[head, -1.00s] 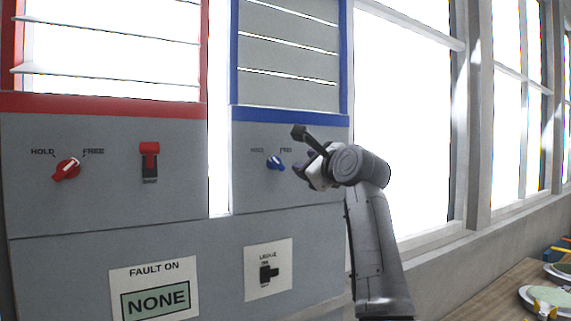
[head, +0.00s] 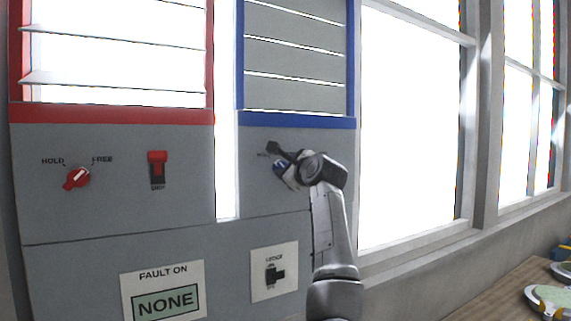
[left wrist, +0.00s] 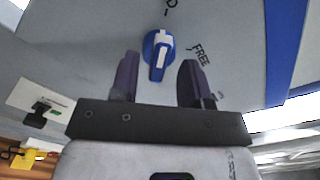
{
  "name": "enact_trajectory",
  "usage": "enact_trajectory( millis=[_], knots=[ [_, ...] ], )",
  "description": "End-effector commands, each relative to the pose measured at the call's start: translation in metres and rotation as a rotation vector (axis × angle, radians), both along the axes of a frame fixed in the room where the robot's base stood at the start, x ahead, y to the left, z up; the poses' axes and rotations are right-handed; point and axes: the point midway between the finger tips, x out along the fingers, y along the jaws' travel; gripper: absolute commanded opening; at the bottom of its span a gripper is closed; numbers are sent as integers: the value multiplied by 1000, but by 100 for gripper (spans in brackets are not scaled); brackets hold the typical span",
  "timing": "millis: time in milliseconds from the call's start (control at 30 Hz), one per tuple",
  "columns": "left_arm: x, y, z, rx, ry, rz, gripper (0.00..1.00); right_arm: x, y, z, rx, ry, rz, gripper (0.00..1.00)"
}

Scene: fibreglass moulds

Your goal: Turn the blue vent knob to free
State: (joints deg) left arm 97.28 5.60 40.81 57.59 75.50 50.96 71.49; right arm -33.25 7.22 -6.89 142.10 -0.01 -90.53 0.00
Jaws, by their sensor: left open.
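The blue vent knob (head: 280,167) is on the grey panel under the blue-framed louvre; my gripper partly covers it. In the left wrist view the knob (left wrist: 158,50) shows whole, with a white pointer bar running up toward the partly cut-off lettering at the top edge. The FREE label (left wrist: 201,54) is to its right. My left gripper (head: 281,165) is open in front of the knob. In the left wrist view its two dark fingers (left wrist: 158,68) are on either side of the knob's lower end, with gaps on both sides. My right gripper is not in view.
A red knob (head: 77,178) and a red switch (head: 157,170) are on the panel to the left. A ledge switch (head: 273,275) and a fault sign (head: 163,290) sit below. A wooden bench (head: 500,293) with moulds is at the lower right.

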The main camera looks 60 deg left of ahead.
Motion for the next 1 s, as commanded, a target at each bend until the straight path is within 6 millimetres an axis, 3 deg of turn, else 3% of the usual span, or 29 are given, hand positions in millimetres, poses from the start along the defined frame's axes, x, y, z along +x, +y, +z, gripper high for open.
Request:
enact_trajectory(
  millis=[200,533,1000],
  knots=[
    [1,12,0,1,0,-1,43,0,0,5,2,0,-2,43],
    [1,13,0,0,-1,0,43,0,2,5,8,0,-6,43],
    [1,13,0,0,-1,0,0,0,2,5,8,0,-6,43]
  ],
)
